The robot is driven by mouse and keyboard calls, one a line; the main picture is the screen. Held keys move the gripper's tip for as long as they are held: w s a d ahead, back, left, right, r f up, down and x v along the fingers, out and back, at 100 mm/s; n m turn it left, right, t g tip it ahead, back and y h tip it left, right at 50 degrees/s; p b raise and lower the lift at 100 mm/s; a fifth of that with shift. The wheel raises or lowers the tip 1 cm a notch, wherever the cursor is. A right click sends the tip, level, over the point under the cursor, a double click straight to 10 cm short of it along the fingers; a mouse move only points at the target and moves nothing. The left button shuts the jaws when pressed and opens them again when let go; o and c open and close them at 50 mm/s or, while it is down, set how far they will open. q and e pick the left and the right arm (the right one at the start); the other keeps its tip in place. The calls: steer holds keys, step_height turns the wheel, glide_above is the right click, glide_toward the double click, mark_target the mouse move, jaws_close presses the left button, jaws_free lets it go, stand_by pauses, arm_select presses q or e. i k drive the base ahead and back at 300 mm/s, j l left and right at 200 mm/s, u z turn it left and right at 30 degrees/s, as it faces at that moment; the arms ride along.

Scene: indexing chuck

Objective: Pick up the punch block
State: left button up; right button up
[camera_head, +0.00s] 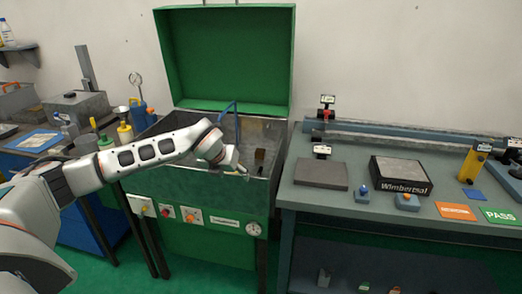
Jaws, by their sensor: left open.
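My left arm reaches in from the left over the open green tank. My left gripper (236,169) is small in view, open and empty, at the tank's front rim. A small dark brown-gold block (259,157) stands inside the tank, a little to the right of the gripper and apart from it. I cannot tell for sure that it is the punch block. No other clear candidate shows in the tank. My right gripper is not in view.
The green tank (205,190) has its lid (228,55) raised behind. A blue hose (229,108) rises from it. To the right, a bench holds a grey plate (321,174), a boxed slab (401,178) and a yellow device (474,162). A cluttered bench stands left.

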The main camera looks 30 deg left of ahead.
mark_target(260, 152)
steer(key=i+j, duration=0.15)
steer(key=i, duration=0.3)
steer(key=i+j, duration=0.2)
steer(key=i, duration=0.25)
steer(key=i+j, duration=0.15)
steer(key=i, duration=0.3)
